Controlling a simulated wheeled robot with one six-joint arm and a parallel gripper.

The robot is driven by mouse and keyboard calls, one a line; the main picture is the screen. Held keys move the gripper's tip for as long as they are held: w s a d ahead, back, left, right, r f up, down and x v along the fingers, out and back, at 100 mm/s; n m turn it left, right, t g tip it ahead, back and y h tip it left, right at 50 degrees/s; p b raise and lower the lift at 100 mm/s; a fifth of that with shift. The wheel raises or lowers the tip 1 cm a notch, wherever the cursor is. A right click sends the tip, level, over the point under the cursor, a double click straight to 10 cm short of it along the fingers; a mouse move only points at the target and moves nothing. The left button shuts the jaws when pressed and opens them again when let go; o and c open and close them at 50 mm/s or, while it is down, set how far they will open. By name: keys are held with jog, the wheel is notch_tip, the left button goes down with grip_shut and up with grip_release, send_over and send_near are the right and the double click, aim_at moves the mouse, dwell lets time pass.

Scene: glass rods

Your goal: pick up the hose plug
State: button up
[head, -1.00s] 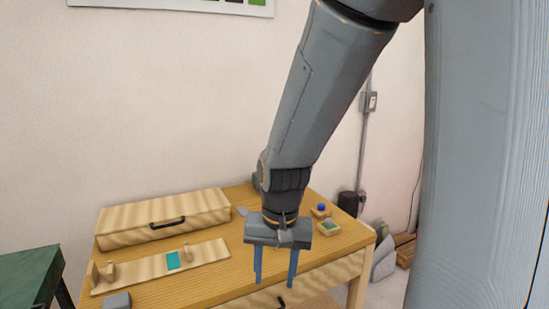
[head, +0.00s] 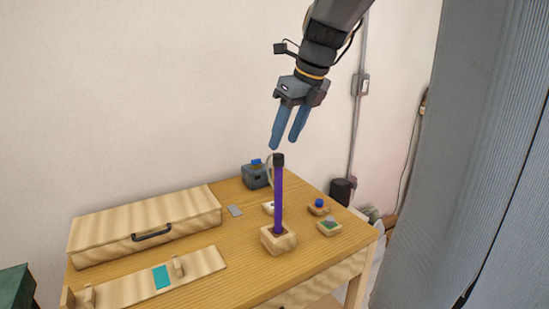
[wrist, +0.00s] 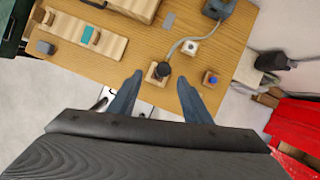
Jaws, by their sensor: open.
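A purple rod (head: 278,200) stands upright in a wooden block (head: 279,241), with a dark cap (head: 278,160) on its top. In the wrist view, the dark cap (wrist: 163,69) shows from above. A pale hose (wrist: 183,43) runs from a grey box toward the cap. I cannot tell whether they join, or whether the cap is the hose plug. My gripper (head: 284,144) is open and empty, fingers pointing down, a little above the cap in the head view. In the wrist view, the cap lies between the lines of its fingertips (wrist: 159,78).
The grey box (head: 256,175) stands at the table's back. Small blocks, one with a blue knob (head: 319,203) and one with a green top (head: 329,226), sit to the rod's right. A wooden case (head: 146,225) and a board with a teal patch (head: 161,277) lie left.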

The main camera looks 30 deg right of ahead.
aim_at(279, 155)
jog(key=x, duration=0.2)
jog(key=p+x, duration=0.1)
jog(key=x, duration=0.4)
jog(key=shift+w+d+f+p, duration=0.15)
jog(key=shift+w+d+p, duration=0.1)
jog(key=shift+p, duration=0.1)
jog(key=shift+c, duration=0.3)
grip_shut()
